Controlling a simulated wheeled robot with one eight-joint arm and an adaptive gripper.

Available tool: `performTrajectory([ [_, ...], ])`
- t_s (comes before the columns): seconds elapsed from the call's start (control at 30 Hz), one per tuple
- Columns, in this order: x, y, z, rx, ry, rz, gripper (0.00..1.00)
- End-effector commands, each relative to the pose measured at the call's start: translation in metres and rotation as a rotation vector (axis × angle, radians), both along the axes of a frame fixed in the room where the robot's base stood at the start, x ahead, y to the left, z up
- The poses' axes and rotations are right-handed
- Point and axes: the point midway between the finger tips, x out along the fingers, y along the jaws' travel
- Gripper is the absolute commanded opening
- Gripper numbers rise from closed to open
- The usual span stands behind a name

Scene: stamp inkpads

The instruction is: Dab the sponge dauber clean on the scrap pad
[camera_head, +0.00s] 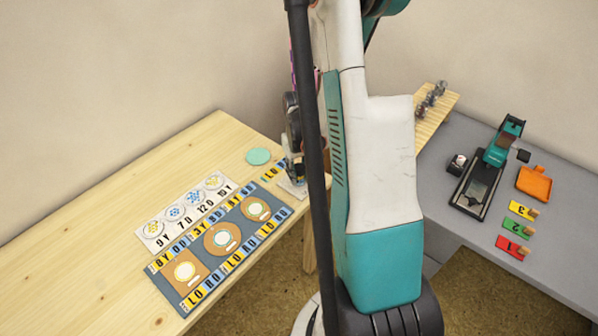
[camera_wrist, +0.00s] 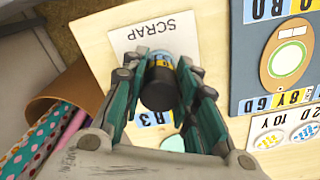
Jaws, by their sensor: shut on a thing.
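In the wrist view, my gripper (camera_wrist: 160,88) is shut on the sponge dauber (camera_wrist: 160,88), a dark round-topped cylinder with a blue and yellow band at its far side. The white scrap pad (camera_wrist: 125,42), printed SCRAP, lies flat on the wooden table just beyond and partly under the dauber. Whether the sponge touches the pad is hidden. In the head view, the scrap pad (camera_head: 292,188) shows at the table's right edge, with my gripper (camera_head: 293,166) low over it, partly covered by my arm and a dark pole.
A blue-grey board (camera_head: 165,280) with several round stamped designs and a white sheet (camera_head: 155,243) lie to the left. A teal disc (camera_head: 258,156) lies near the pad. A brown holder (camera_wrist: 75,90) with patterned rolls stands close by. The grey table (camera_head: 450,220) holds other tools.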

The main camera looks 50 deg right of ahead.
Motion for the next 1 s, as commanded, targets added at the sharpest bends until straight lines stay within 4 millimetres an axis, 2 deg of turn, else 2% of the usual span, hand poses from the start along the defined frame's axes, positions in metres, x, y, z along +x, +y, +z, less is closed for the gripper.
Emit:
performTrajectory([
  [1.0,0.0,0.0,0.012,0.0,0.001,0.0,0.1],
])
